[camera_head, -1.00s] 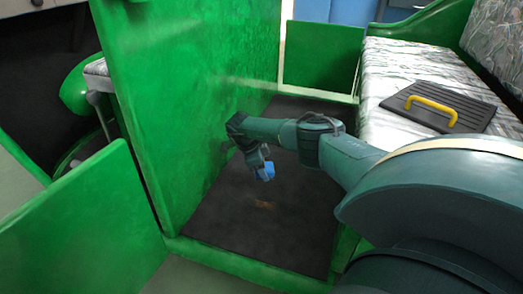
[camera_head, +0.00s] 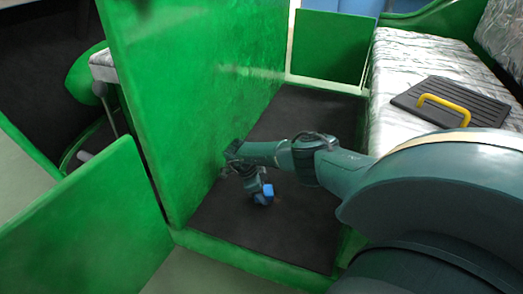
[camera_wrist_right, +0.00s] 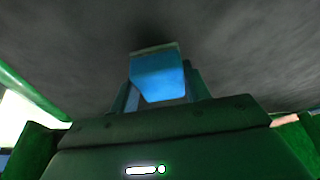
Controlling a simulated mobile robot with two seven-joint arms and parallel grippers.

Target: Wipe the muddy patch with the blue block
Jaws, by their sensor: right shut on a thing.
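My right gripper (camera_head: 262,194) is low over the dark floor mat (camera_head: 290,226) of the green rickshaw. It is shut on the blue block (camera_head: 268,189), which also shows between the fingers in the right wrist view (camera_wrist_right: 158,76). The block's far edge is close to the dark floor surface, with a shadow beside it; I cannot tell for certain whether it touches. A faint brownish trace of the muddy patch (camera_head: 279,206) shows just right of the gripper; the rest is hidden or too faint to see. My left gripper is not in view.
A tall green panel (camera_head: 200,110) stands close at the left of the gripper. A green sill (camera_head: 245,264) edges the mat in front. On the right is a silver-covered bench (camera_head: 395,65) carrying a black board with a yellow handle (camera_head: 445,105).

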